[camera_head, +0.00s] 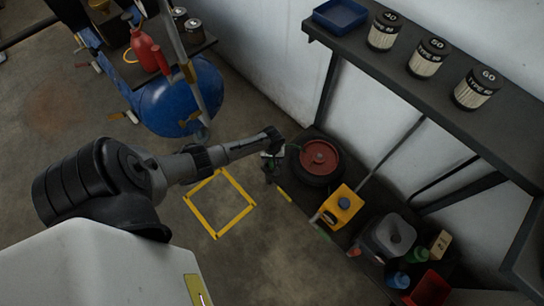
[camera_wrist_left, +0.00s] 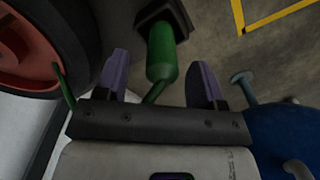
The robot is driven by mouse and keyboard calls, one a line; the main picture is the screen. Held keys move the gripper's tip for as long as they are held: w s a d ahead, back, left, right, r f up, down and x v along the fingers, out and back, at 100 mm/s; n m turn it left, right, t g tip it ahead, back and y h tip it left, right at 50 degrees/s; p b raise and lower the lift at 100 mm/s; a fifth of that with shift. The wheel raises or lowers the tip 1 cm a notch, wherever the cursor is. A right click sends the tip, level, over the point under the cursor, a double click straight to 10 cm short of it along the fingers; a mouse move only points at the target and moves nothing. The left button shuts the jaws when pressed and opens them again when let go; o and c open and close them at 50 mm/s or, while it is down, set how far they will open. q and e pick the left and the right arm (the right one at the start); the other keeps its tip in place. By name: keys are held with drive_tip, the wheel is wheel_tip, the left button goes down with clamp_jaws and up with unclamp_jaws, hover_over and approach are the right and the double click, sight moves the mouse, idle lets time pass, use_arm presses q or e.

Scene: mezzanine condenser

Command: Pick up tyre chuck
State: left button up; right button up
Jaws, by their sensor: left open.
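A green cylinder with a dark blocky end, which looks like the tyre chuck (camera_wrist_left: 162,50), shows in the left wrist view. A thin green line, perhaps its hose, shows beside the wheel and near the gripper base. My left gripper (camera_wrist_left: 160,76) is open, with one purple finger on each side of the green cylinder. I cannot tell whether either finger touches it. In the head view my left gripper (camera_head: 271,160) is beside the red-hubbed wheel (camera_head: 320,157); the chuck is too small to make out there. My right gripper is not in view.
The wheel also fills the upper left of the left wrist view (camera_wrist_left: 30,50). A blue tank (camera_head: 180,95) stands to the left. A yellow container (camera_head: 341,207) and a grey can (camera_head: 390,237) are to the right. A dark shelf (camera_head: 430,85) overhangs. Yellow floor marking (camera_head: 219,203) encloses bare floor.

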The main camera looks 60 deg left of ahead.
use_arm(q)
wheel_tip(320, 180, down, 4)
drive_tip(key=shift+s+a+r+b, duration=0.1)
drive_tip(key=shift+r+b, duration=0.05)
drive_tip(key=shift+b, duration=1.1)
drive_tip(key=shift+r, duration=0.1)
drive_tip(key=shift+c, duration=0.2)
drive_tip(key=c, duration=1)
